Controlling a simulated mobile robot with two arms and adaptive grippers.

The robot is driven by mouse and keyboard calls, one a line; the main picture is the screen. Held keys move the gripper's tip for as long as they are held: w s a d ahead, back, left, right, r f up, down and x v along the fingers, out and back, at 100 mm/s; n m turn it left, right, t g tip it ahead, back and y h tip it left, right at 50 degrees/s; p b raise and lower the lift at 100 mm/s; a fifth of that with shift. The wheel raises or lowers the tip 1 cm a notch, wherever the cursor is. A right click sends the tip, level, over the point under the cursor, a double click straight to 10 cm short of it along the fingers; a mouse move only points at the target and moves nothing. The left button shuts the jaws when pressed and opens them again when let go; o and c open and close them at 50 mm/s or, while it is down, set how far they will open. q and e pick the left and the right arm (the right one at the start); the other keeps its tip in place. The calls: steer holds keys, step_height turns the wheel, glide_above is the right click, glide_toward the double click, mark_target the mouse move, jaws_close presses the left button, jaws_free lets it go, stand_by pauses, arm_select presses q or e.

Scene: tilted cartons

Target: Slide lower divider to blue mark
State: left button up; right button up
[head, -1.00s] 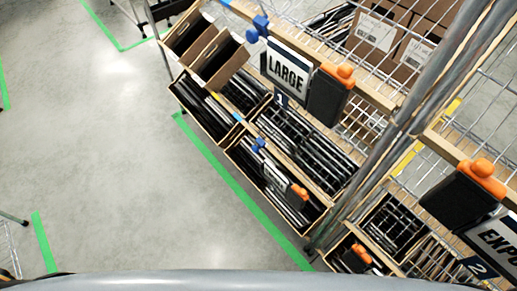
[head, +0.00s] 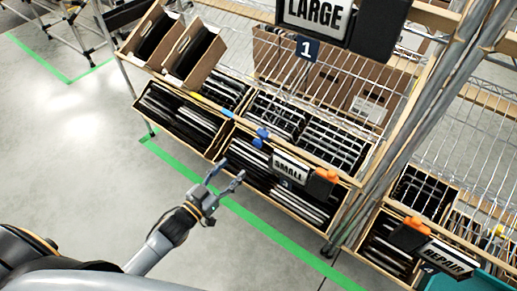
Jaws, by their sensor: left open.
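The lower shelf row holds wooden bins of dark, upright items. A light wooden upright panel (head: 219,141), probably the lower divider, stands between the left lower bin (head: 180,118) and the bin to its right. A short blue mark (head: 227,113) is on the wooden edge just above it, with a yellow mark (head: 201,99) to its left. My left gripper (head: 229,171) is open and empty, in front of the lower bins and below the panel. Its fingers point up toward the shelf; I cannot tell the remaining gap. My right gripper is not in view.
A blue clip (head: 262,136), a SMALL sign (head: 289,168) and an orange-topped black holder (head: 323,183) sit along the lower bin front. Two tilted cartons (head: 192,52) stand above left. Green tape (head: 260,226) crosses the open floor.

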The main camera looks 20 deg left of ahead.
mark_target(256, 144)
arm_select(q)
steer(key=b+x, duration=0.1)
steer(key=x, duration=1)
steer(key=shift+w+f, duration=0.1)
steer(key=shift+w+d+b, duration=0.15)
steer(key=shift+w+b, duration=0.15)
steer(key=shift+w, duration=0.15)
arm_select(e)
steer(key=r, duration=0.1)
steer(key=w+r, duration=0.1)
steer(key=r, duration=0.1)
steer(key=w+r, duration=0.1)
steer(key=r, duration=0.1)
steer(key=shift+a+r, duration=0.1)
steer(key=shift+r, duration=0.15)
arm_select(q)
jaws_close()
